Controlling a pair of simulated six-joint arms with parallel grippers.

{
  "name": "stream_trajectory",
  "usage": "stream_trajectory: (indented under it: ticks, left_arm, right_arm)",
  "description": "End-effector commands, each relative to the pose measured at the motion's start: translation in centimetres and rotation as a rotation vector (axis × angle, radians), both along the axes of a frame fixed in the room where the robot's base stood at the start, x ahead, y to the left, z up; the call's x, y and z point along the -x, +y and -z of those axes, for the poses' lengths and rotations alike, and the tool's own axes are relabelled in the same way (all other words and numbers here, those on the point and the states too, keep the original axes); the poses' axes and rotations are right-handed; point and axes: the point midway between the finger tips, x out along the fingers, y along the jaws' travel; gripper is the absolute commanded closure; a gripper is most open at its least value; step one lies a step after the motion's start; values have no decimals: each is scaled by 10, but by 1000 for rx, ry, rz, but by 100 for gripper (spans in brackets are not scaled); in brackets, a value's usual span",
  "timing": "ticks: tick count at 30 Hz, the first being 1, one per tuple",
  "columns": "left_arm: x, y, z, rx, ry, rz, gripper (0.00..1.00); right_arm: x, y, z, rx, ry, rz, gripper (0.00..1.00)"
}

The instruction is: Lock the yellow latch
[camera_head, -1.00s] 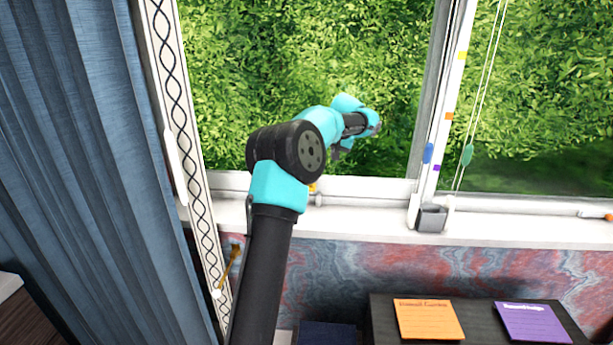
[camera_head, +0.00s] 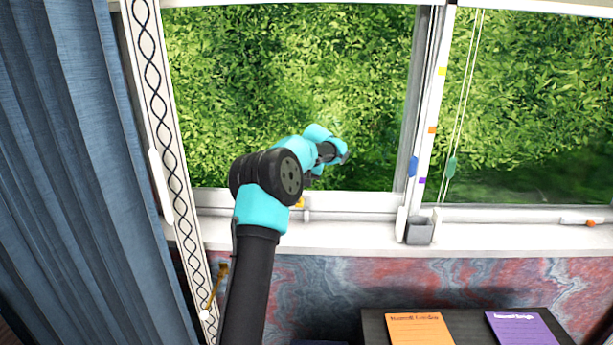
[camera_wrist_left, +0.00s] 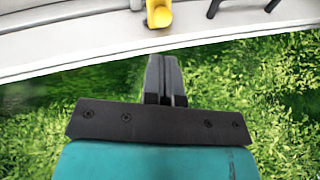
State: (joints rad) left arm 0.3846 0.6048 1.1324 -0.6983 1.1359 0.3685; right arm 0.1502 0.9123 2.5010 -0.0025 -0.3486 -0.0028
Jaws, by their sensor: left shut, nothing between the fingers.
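The yellow latch (camera_head: 299,203) is a small yellow piece on the white lower window frame, mostly hidden behind my left arm in the head view. In the left wrist view the yellow latch (camera_wrist_left: 158,12) shows at the top edge, partly cut off. My left gripper (camera_wrist_left: 164,64) has its dark fingers together and empty, with a gap between their tips and the latch. In the head view my left gripper (camera_head: 338,155) is in front of the window glass, above and to the right of the latch. My right gripper is not in view.
A blue curtain (camera_head: 70,150) hangs on the left. Orange (camera_head: 420,328) and purple (camera_head: 522,328) notes lie on a dark box (camera_head: 376,330). A dark hooked piece (camera_wrist_left: 228,6) is right of the latch.

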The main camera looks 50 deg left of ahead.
Motion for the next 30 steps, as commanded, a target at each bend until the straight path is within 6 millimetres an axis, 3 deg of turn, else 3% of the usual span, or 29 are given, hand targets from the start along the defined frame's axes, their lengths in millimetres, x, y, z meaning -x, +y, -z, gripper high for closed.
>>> stream_trajectory:
  ticks: [6,12,30]
  left_arm:
    - [-2,13,34,0,2,-2,100]
    - [-3,19,51,0,0,0,100]
    - [-9,14,53,-8,-10,10,100]
  right_arm:
    - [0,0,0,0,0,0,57]
    - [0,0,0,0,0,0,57]
    - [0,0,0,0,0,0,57]
